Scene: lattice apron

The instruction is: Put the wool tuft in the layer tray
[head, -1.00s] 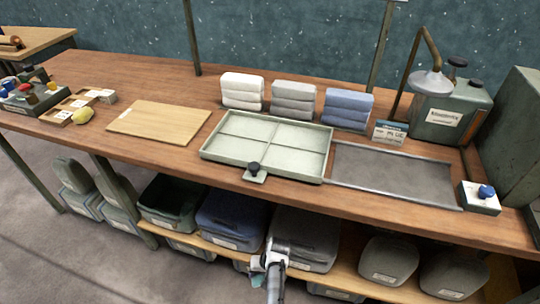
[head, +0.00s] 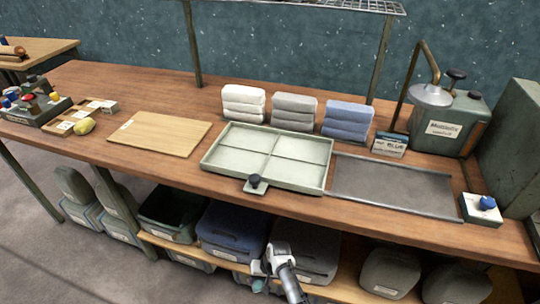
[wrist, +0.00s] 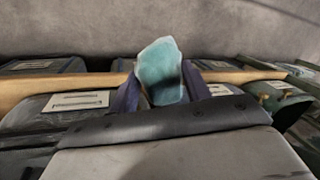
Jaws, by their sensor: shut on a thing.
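The wool tuft (wrist: 161,72) is a pale teal piece held between the two dark fingertips of my gripper (wrist: 160,92) in the wrist view. In the head view my gripper (head: 262,267) is low at the bottom centre, in front of the bench's lower shelf, and a bit of teal (head: 258,285) shows at its tip. The layer tray (head: 245,138) is a shallow pale green tray with four compartments and a dark knob at its front. It lies on the bench top, above and behind my gripper, and its compartments look empty.
Bins (head: 232,226) fill the lower shelf beside my gripper. On the bench (head: 130,98) are folded stacks (head: 293,112) behind the tray, a wooden board (head: 160,133) to its left and a grey metal tray (head: 390,184) to its right. A wire rack (head: 350,6) hangs above.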

